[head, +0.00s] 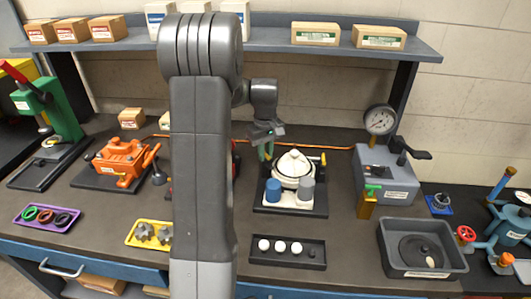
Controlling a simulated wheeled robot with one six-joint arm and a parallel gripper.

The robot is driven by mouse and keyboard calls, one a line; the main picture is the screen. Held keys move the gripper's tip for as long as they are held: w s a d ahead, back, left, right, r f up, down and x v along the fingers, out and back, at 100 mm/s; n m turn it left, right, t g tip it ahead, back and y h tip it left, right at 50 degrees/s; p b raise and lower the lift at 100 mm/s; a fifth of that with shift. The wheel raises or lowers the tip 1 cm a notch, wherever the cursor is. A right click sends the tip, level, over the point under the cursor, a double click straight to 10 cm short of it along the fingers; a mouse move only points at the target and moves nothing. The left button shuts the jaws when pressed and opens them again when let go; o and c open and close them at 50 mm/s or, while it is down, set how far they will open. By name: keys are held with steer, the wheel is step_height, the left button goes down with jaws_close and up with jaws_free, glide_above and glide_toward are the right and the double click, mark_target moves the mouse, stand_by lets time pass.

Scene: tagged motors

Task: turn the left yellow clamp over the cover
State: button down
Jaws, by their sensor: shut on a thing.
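A white round cover (293,165) with a knob on top sits on a fixture on a black base plate (290,209). A yellow clamp (323,160) stands at the right side of the cover. My gripper (265,152) reaches down at the cover's left edge and is shut on the left yellow clamp, which its fingers hide. The clamp's exact angle cannot be told. A blue cap (273,190) and a grey cap (307,188) stand in front of the cover.
A black tray (287,263) with white balls lies in front of the fixture. A grey gauge unit (387,178) and a grey bin (388,265) stand to the right. My arm hides part of the bench left of the fixture. An orange cable (325,147) runs behind.

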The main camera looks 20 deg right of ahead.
steer(key=n, duration=0.5)
steer(key=shift+n, duration=0.3)
steer(key=n, duration=0.5)
steer(key=shift+r, duration=0.1)
stand_by(0.3)
steer(key=c, duration=1.4)
jaws_free()
steer(key=shift+o, duration=0.2)
step_height(320, 180, up, 14)
steer(key=b, duration=0.1)
steer(key=shift+b, duration=0.35)
steer(key=shift+f, duration=0.25)
step_height(320, 180, down, 14)
steer(key=shift+r+p, duration=0.15)
steer(key=shift+p, duration=0.5)
steer(key=shift+r, duration=0.1)
